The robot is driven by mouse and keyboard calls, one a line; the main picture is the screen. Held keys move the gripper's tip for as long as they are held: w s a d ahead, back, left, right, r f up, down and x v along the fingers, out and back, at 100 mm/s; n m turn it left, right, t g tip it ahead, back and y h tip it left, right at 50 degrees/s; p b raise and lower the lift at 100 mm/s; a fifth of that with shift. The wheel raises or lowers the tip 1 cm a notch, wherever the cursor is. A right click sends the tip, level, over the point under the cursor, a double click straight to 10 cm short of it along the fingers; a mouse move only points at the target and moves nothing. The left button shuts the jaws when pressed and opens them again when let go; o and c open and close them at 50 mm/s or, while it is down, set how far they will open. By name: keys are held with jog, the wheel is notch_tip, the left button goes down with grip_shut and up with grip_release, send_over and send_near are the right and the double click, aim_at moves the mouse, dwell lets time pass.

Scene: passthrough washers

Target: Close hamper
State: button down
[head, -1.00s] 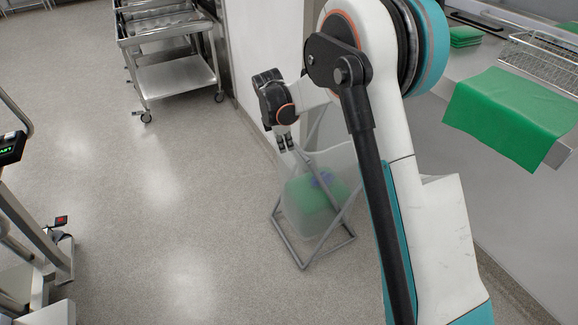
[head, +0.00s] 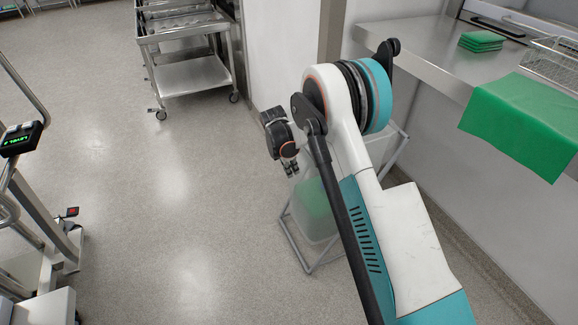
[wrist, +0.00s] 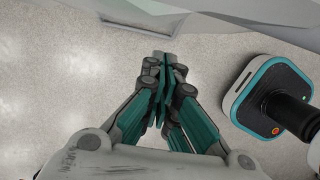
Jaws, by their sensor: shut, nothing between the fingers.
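The hamper (head: 317,232) is a translucent bag with green cloth inside, hung in a grey metal tube frame on the floor. It stands behind my arm in the head view, which hides its right part and much of its top. I cannot tell how its lid stands. My gripper (head: 290,168) is shut and empty, pointing down just above the hamper's upper left side; I cannot tell if it touches.
A steel counter (head: 425,50) with a hanging green cloth (head: 520,120), stacked green cloths (head: 480,41) and a wire basket (head: 555,62) stands at right. A steel cart (head: 190,75) is at the back. A scale-like device (head: 20,138) stands at left. Open floor lies left of the hamper.

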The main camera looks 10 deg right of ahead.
jog(key=d+f, duration=0.1)
jog(key=w+d+b, duration=0.1)
jog(key=d, duration=0.1)
jog(key=d+f+b, duration=0.1)
jog(key=shift+w+d+f, duration=0.2)
jog(key=shift+f, duration=0.15)
